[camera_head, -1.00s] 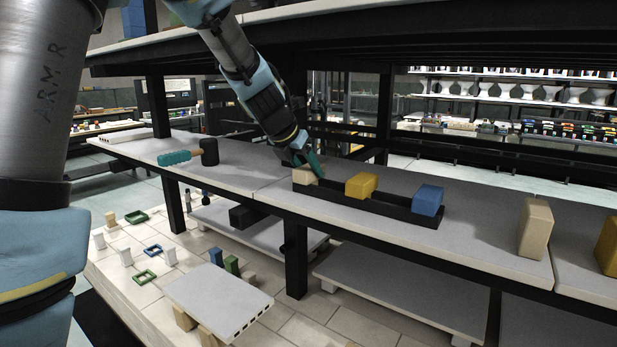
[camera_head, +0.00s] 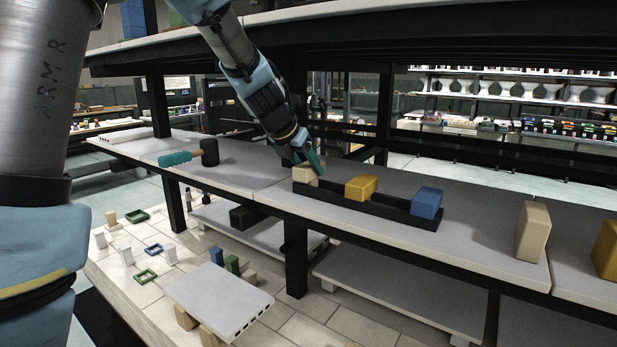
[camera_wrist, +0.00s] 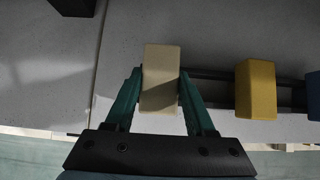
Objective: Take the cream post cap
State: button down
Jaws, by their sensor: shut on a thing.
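The cream post cap (camera_head: 305,174) is at the left end of a black rack (camera_head: 399,212) on the middle shelf. My gripper (camera_head: 308,162) is shut on it from above. In the wrist view the cream cap (camera_wrist: 160,80) is between the two green fingers of my gripper (camera_wrist: 160,93). Its top end sits slightly above the rack in the head view; its lower part is hidden, so I cannot tell whether it is clear of the rack. A yellow cap (camera_head: 361,187) and a blue cap (camera_head: 427,202) sit to its right in the same rack.
A mallet with a teal handle (camera_head: 176,158) lies on the shelf to the left. A tan block (camera_head: 533,231) and a yellow block (camera_head: 606,250) stand to the right. A shelf deck (camera_head: 400,47) overhangs above. The shelf between rack and tan block is clear.

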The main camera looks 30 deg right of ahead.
jog(key=shift+r+p, duration=1.6)
jog(key=shift+p, duration=0.1)
